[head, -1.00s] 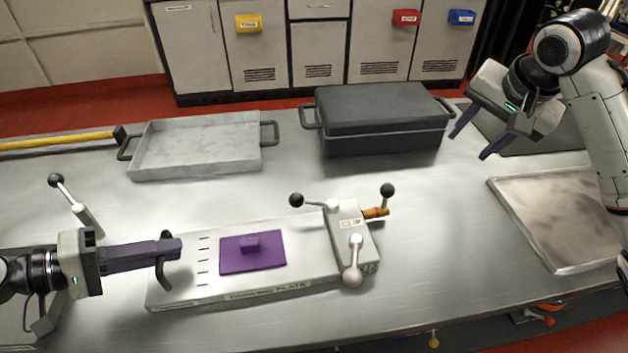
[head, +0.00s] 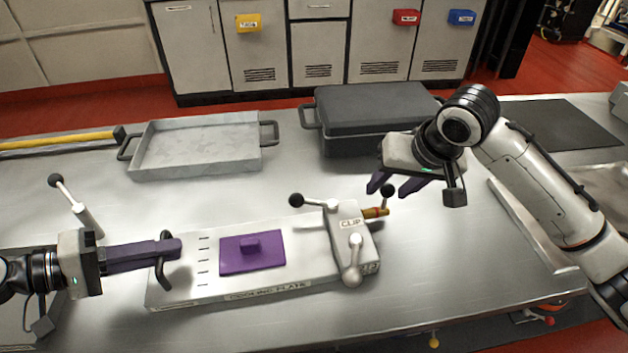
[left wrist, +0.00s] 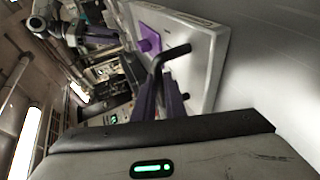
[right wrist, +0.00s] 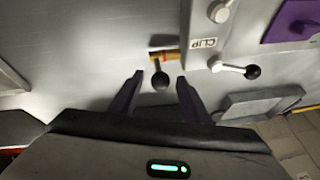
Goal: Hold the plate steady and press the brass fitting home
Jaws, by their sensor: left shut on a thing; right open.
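The white cooling plate (head: 185,291) lies on the bench with a purple pad (head: 268,261) on top and a clip block (head: 346,226) at its right end. My left gripper (head: 172,251) is shut on the black handle (head: 163,271) at the plate's left end; the handle also shows in the left wrist view (left wrist: 172,49). My right gripper (head: 391,187) is open just above and right of the fitting. In the right wrist view the fitting (right wrist: 170,56) lies beyond the open fingertips, partly behind a black knob (right wrist: 160,81).
A grey tray (head: 195,170) and a lidded dark case (head: 372,105) stand at the back. A flat pale tray (head: 520,225) lies at right.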

